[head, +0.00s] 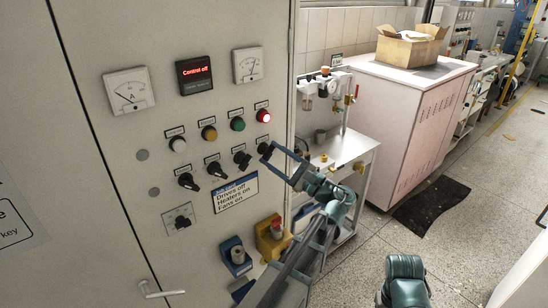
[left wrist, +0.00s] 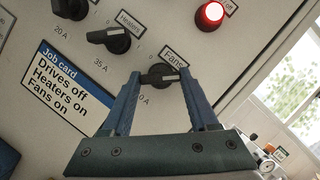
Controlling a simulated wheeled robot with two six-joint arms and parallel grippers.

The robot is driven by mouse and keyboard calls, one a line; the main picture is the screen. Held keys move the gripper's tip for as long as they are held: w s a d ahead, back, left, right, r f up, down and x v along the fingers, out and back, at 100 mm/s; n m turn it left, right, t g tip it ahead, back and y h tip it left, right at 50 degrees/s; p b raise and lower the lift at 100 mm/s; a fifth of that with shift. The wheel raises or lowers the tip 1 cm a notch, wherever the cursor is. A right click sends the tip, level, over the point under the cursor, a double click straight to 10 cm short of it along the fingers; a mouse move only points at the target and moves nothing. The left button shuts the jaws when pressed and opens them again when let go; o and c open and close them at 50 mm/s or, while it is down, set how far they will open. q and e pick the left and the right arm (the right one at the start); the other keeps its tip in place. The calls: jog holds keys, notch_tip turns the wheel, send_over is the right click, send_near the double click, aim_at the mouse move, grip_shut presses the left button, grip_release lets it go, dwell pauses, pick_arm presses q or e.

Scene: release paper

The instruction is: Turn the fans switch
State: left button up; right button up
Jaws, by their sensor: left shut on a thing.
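The fans switch (left wrist: 160,76) is a black rotary knob under a "Fans" label on the grey cabinet panel. It also shows in the head view (head: 265,149) as the rightmost knob of its row, partly covered by the gripper. My left gripper (left wrist: 157,78) is shut on this knob, with one blue finger on each side. In the wrist view a pale mark on the knob points to the right. The "Heaters" knob (left wrist: 112,39) sits up and left of it. A job card (head: 236,194) below reads "Drives off, Heaters on, Fans on".
A red lamp (head: 263,116) is lit above the fans switch. A display (head: 195,74) reads "Control off". A blue part (head: 233,255) and a yellow box (head: 270,237) with a red button stick out below. A metal cart (head: 345,150) stands right of the cabinet.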

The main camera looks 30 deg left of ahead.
pick_arm(q)
jog(key=o, duration=1.4)
jog(key=b+v, duration=0.3)
jog(key=v, duration=1)
jog(key=shift+s+d+f+b, duration=0.1)
jog(key=shift+d+f+b, duration=0.05)
jog(key=shift+d+b, duration=0.2)
jog(key=shift+f, duration=0.1)
